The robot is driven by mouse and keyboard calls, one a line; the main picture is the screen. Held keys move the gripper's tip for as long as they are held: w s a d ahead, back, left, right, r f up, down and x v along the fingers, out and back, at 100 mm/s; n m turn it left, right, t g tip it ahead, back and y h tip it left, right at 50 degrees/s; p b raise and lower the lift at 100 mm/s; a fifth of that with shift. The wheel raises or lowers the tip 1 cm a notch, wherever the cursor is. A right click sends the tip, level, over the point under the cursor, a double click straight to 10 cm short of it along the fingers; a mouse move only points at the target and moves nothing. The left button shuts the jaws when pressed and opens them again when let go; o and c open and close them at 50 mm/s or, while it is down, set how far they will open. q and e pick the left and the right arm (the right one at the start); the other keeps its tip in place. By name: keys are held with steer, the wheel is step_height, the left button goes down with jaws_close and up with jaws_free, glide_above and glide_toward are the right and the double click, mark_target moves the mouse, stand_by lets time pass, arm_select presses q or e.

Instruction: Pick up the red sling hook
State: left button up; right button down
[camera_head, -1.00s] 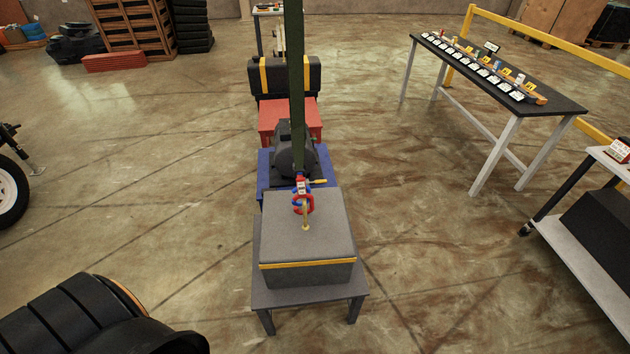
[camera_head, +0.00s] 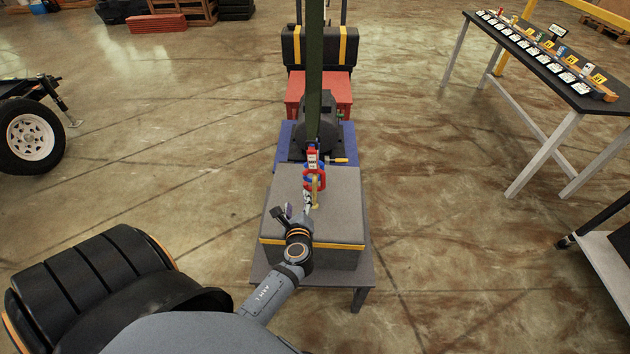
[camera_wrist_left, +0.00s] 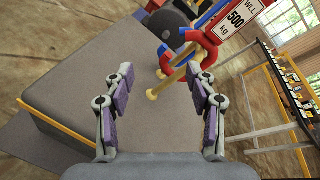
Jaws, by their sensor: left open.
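The red sling hook (camera_head: 317,181) hangs at the lower end of a dark green strap (camera_head: 314,80), above the grey box (camera_head: 340,215). In the left wrist view the red hook (camera_wrist_left: 206,46) shows with blue parts, a brass-coloured rod and a white 500 kg tag (camera_wrist_left: 238,22). My left gripper (camera_head: 292,213) is over the box, just in front of the hook. In the left wrist view its two purple-padded fingers (camera_wrist_left: 160,90) are spread, with nothing gripped between them; the hook is beyond the fingertips, toward the right finger. My right gripper is not in view.
The grey box with a yellow band stands on a low grey table (camera_head: 368,262). Behind it are a dark motor on a blue stand (camera_head: 348,135) and a red stand (camera_head: 335,95). A black table (camera_head: 545,70) with small labelled items stands right.

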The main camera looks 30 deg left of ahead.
mark_target(312, 162)
arm_select(q)
steer(key=w+r+m+t, duration=0.1)
steer(key=w+r+m, duration=0.2)
steer(key=w+m, duration=0.1)
steer(key=w+r+m+t, duration=0.2)
steer(key=w+r+m, duration=0.2)
steer(key=shift+a+r+t+p, duration=0.2)
steer(key=shift+t+p, duration=0.1)
steer(key=shift+p, duration=0.05)
steer(key=shift+w+a, duration=0.1)
steer(key=shift+w, duration=0.1)
steer(key=p+x, duration=0.1)
steer(key=x, duration=0.4)
steer(key=shift+w+f, duration=0.1)
steer(key=shift+f, duration=0.05)
steer(key=shift+c, duration=0.3)
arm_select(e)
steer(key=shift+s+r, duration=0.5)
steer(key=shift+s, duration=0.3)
arm_select(q)
steer(key=shift+c, duration=1.1)
jaws_close()
